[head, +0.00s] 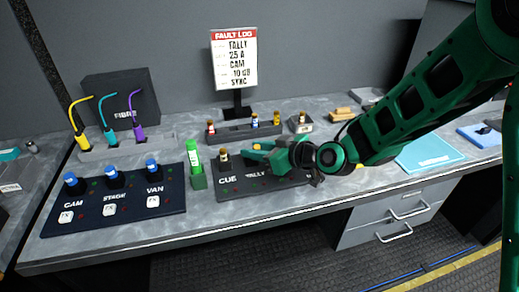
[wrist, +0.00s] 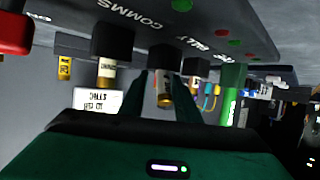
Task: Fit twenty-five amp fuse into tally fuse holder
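The dark fuse panel lies on the bench, with the CUE holder (head: 224,163) at its left carrying a fuse. The tally fuse holder (wrist: 166,58) shows in the wrist view, with a pale fuse (wrist: 163,86) with a gold end sticking out of it. Its rating is not readable. My gripper (head: 254,153) is at the tally position and covers much of that holder in the head view. In the wrist view the fingers (wrist: 163,80) stand either side of this fuse, with visible gaps; they look open around it.
A dark rack (head: 236,134) with several fuses stands behind the panel. The fault log sign (head: 235,60) lists TALLY 25 A. Another holder (wrist: 112,40) with a fuse sits beside tally in the wrist view.

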